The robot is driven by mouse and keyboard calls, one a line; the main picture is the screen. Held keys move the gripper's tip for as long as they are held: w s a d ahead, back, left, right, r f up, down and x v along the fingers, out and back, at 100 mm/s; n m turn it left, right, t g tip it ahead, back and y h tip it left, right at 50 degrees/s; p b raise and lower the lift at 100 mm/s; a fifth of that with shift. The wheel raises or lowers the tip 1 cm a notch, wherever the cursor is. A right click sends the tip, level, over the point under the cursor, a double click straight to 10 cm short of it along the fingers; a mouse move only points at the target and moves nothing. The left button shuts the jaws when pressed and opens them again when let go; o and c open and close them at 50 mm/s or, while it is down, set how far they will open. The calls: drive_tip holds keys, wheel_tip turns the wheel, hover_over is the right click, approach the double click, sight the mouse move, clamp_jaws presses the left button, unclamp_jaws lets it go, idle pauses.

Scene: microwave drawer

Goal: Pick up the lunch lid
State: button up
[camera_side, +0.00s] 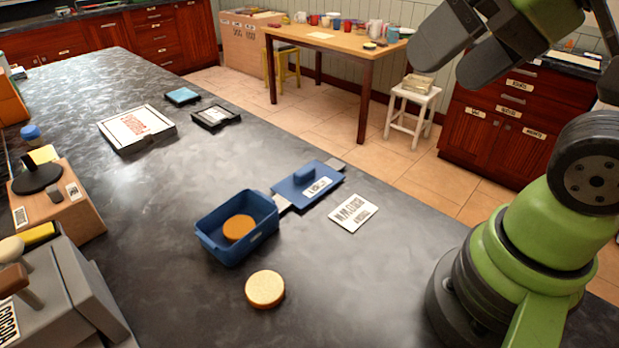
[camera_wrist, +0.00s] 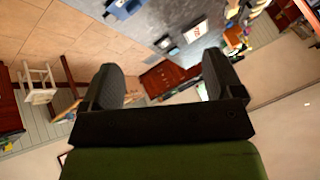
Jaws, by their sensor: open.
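The blue lunch lid (camera_side: 291,190) lies flat on the dark counter, with a raised blue handle and a white label on top. The blue lunch box (camera_side: 262,232) stands open just to its left and nearer, with a round orange-brown piece (camera_side: 239,227) inside. My gripper (camera_side: 450,62) is high at the top right of the side view, well away from the lid. Its dark fingers are spread with nothing between them; they also show in the wrist view (camera_wrist: 163,72). A blue item (camera_wrist: 124,8) is cut off at the wrist view's top edge; I cannot tell which it is.
A white card (camera_side: 353,213) lies right of the lid. A round bread-like piece (camera_side: 265,289) lies in front of the box. A white flat box (camera_side: 137,128), a black item (camera_side: 215,116) and a teal item (camera_side: 183,95) are farther back. The counter between is clear.

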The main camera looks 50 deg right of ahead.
drive_tip(key=shift+w, duration=0.1)
drive_tip(key=shift+c, duration=0.3)
drive_tip(key=n+g+h, duration=0.2)
drive_tip(key=n+g, duration=0.2)
drive_tip(key=g, duration=0.3)
hover_over(308, 172)
wheel_tip(308, 172, down, 23)
drive_tip(key=shift+f, duration=0.2)
wheel_tip(308, 172, down, 6)
drive_tip(key=shift+r, duration=0.1)
